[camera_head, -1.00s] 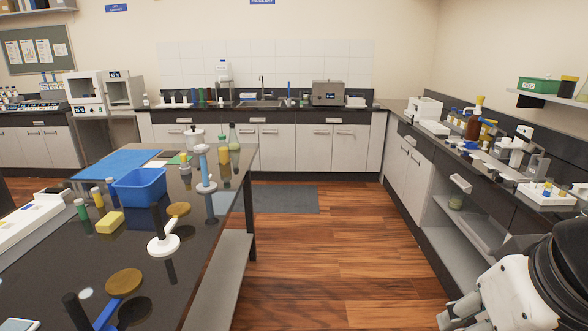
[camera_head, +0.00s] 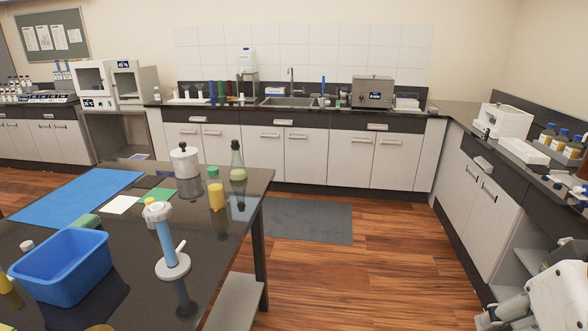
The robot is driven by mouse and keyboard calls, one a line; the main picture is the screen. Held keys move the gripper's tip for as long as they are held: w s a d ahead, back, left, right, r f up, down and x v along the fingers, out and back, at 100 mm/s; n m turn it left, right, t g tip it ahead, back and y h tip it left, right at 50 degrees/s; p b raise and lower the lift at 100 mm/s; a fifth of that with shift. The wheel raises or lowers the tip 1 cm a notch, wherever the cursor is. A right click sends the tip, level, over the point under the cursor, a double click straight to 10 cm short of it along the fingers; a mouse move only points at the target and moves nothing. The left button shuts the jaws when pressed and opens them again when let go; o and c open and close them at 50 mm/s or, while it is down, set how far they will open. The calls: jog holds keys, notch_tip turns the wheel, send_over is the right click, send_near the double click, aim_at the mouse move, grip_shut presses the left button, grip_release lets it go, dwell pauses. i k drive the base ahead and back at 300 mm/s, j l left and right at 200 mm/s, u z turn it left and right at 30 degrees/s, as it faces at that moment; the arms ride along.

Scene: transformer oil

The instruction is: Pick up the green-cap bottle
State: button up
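The green-cap bottle (camera_head: 216,190) stands upright near the right end of the black island table (camera_head: 225,228). It has a green cap and yellow contents in its lower part. A taller clear bottle (camera_head: 237,162) with a dark top and pale green contents stands just behind it to the right. My arm shows at the lower right, far from the bottle over the floor. The part at its lower left end (camera_head: 503,314) is cut by the frame edge, and I cannot tell whether my gripper is open or shut.
A white-and-blue stand (camera_head: 168,245) is in front of the bottle, left of it. A white lidded jar (camera_head: 185,161) stands behind left. A blue bin (camera_head: 62,265) and blue mat (camera_head: 77,197) lie further left. The wooden floor (camera_head: 350,275) right of the table is open.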

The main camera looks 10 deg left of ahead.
aim_at(215, 187)
jog(key=i+u, duration=0.1)
jog(key=i, duration=0.75)
jog(key=i+l+u, duration=0.15)
jog(key=i, duration=0.7)
jog(key=i+l+u, duration=0.1)
jog(key=i+u, duration=0.25)
jog(key=i+l+u, duration=0.2)
jog(key=i+u, duration=0.2)
jog(key=i+l+u, duration=0.35)
